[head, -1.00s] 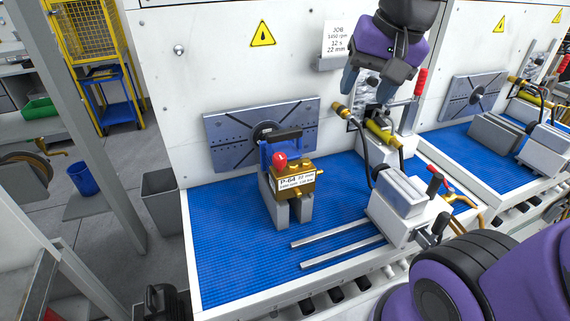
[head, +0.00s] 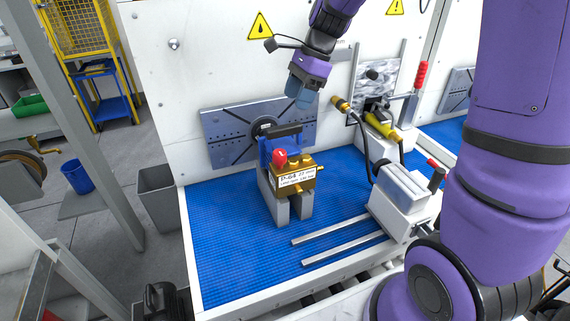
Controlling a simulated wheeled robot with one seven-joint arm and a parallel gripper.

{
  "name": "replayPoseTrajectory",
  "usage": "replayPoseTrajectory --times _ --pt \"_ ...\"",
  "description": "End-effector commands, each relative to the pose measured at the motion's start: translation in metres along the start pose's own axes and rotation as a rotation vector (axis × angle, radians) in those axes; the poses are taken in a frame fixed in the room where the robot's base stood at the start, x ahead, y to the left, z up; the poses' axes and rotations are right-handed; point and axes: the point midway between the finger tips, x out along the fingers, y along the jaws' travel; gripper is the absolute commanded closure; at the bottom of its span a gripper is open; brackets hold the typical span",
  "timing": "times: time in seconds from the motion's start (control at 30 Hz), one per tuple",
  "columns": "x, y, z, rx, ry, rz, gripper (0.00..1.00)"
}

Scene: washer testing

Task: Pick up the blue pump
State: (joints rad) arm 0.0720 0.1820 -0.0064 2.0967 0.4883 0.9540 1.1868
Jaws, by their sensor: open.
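The blue pump (head: 265,153) has a blue body with a dark handle on top, a brass front block, a red knob and a white label reading P-64. It sits upright on grey support blocks (head: 282,207) on the blue mat, in front of a slotted grey plate (head: 228,137). My gripper (head: 299,95) is above and slightly right of the pump, fingers pointing down, apart from it. It is open and holds nothing. The gap between the fingers is hard to see from this angle.
A grey clamp unit (head: 400,195) with two rails (head: 335,238) stands right of the pump. A hose with a brass fitting (head: 342,104) and a red-handled lever (head: 421,75) are behind it. The blue mat (head: 225,255) is clear at the front left.

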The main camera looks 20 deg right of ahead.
Motion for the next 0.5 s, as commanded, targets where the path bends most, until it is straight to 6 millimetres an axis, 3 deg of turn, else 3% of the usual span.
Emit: replayPoseTrajectory --times 0.3,0.5 --pt "0.043 0.000 0.000 0.005 -0.001 0.004 0.45" --pt "0.056 0.001 0.001 0.002 0.000 0.003 0.45"
